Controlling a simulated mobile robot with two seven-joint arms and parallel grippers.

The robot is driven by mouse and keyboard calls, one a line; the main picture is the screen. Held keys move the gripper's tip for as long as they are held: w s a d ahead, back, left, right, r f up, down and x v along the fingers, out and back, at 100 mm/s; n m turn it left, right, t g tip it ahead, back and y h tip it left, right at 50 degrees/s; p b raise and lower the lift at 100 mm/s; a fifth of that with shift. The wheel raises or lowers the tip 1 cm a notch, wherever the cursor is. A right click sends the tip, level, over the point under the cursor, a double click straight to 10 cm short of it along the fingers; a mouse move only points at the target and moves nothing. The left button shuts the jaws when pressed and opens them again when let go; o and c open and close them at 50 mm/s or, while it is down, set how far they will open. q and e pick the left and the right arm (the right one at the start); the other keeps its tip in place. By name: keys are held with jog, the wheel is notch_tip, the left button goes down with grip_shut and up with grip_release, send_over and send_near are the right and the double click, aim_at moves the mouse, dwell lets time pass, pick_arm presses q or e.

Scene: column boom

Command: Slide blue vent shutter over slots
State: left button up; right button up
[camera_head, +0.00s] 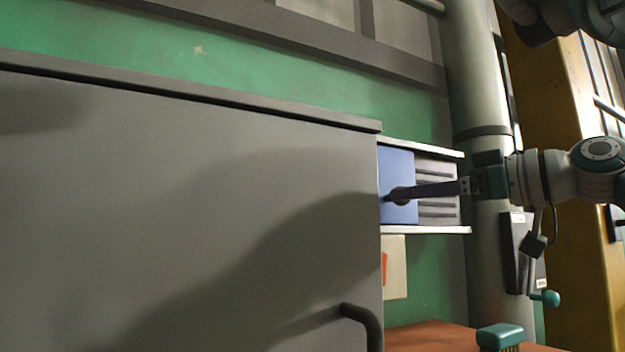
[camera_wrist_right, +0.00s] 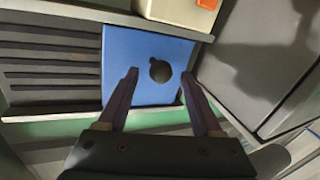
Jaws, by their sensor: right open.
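The blue vent shutter (camera_head: 398,163) sits between two pale rails at the left end of the vent in the head view. Dark slots (camera_head: 437,208) lie uncovered to its right. The right wrist view shows the shutter (camera_wrist_right: 140,42) with a dark round mark on its face and the slots (camera_wrist_right: 50,62) to its left. My right gripper (camera_head: 388,198) reaches in from the right in front of the shutter. In the wrist view its open fingers (camera_wrist_right: 160,76) are on either side of the dark mark, with nothing held; contact cannot be told. My left gripper is not in view.
A large grey cabinet (camera_head: 190,200) with a dark handle (camera_head: 362,322) fills the left, its edge close beside the shutter. A grey column (camera_head: 485,265) stands right of the vent. A teal-topped brush-like object (camera_head: 500,337) is below on a brown surface (camera_head: 430,338).

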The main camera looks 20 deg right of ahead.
jog(key=shift+w+a, duration=0.2)
jog(key=shift+w, duration=0.15)
jog(key=shift+c, duration=0.3)
grip_shut()
dwell(1.0)
